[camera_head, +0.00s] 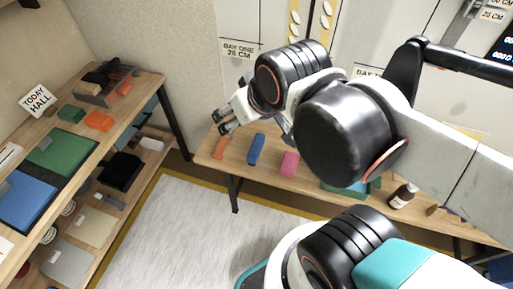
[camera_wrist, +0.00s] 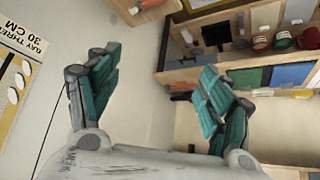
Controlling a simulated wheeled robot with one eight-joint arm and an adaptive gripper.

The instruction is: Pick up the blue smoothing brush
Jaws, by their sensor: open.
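A blue block-shaped item (camera_head: 256,149), which looks like the blue smoothing brush, lies on the wooden bench (camera_head: 240,172) below the wall panels. It lies between an orange item (camera_head: 220,147) and a pink item (camera_head: 290,163). My gripper (camera_head: 220,122) is above the left end of the bench, up and left of the blue item and apart from it. In the wrist view my gripper (camera_wrist: 158,72) has its teal fingers spread wide with nothing between them. The blue item cannot be made out in the wrist view.
A shelf unit (camera_head: 135,98) stands at the left with green and blue sheets, orange items and a grey tray. A brown bottle (camera_head: 403,195) and a teal item (camera_head: 340,188) are farther right on the bench. The pale floor mat (camera_head: 185,235) is clear.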

